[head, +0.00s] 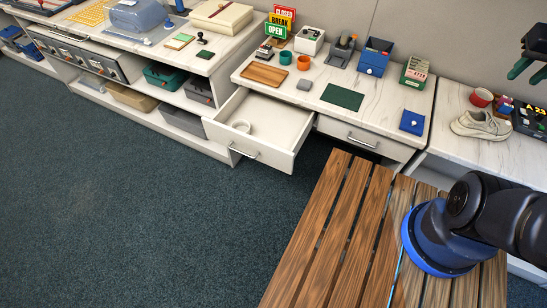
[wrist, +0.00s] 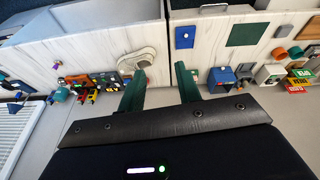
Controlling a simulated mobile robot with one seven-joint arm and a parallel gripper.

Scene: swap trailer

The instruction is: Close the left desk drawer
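The left desk drawer (head: 285,157) is pulled well open in the head view, its white front and metal handle (head: 243,151) facing the aisle. My gripper (head: 526,74) shows at the right edge of the head view, far from the drawer and above the right-hand table. In the wrist view, my gripper's two green fingers (wrist: 160,68) are apart with nothing between them. The left drawer cannot be clearly made out in the wrist view.
The right desk drawer (head: 362,138) looks shut. A slatted wooden surface (head: 325,225) fills the lower right, beside my arm. The desk (head: 310,98) holds cups, a wooden tray (head: 264,75), a green mat (head: 342,96) and boxes. Dark carpet (head: 130,210) before the open drawer is clear.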

